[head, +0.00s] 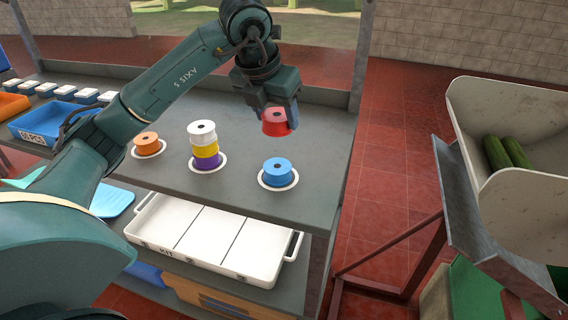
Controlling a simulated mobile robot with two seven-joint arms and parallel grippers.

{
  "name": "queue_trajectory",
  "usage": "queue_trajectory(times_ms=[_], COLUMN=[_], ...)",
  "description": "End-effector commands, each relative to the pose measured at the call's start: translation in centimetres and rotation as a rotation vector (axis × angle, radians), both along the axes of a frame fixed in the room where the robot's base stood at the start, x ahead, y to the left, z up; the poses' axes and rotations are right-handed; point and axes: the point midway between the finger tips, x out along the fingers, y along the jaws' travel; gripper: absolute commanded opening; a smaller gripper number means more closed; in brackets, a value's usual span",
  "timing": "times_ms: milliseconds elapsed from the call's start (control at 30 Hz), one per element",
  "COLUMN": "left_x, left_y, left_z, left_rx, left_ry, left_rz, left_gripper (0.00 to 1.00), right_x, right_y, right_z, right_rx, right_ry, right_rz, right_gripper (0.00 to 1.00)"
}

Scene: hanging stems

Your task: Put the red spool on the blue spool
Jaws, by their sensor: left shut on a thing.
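The red spool (275,123) is held in my left gripper (276,118), which is shut on it. Spool and gripper hang in the air over the right part of the grey table. The blue spool (277,171) stands upright on a white ring mark on the table, with nothing on it. In the picture the red spool is straight above the blue spool, with a clear gap between them. I cannot tell from this view whether they are exactly aligned. My right gripper is not in view.
Left of the blue spool stands a stack of white (202,132), yellow (204,149) and purple (207,162) spools. An orange spool (147,143) stands farther left. A white kit tray (291,246) sits on the shelf below. A hopper with cucumbers (505,152) is at right.

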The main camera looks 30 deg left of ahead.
Motion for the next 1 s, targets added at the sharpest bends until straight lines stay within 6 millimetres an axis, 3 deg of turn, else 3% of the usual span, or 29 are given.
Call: queue_trajectory(times_ms=[200, 433, 600, 1000], left_x=[-0.1, -0.1, -0.1, 0.0], left_y=[0.0, 0.0, 0.0, 0.0], left_z=[-4.2, -6.1, -8.5, -9.5], left_rx=[0.001, 0.001, 0.001, -0.001], left_ry=[0.005, 0.002, 0.005, 0.000], left_rz=[0.000, 0.000, -0.001, -0.001], left_gripper=[0.31, 0.31, 0.31, 0.31], right_x=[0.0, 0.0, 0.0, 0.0], right_y=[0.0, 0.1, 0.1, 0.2], right_z=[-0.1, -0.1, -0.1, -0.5], right_rx=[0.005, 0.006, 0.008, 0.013], right_ry=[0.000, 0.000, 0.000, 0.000], right_rz=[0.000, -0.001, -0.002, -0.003], right_gripper=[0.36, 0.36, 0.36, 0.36])
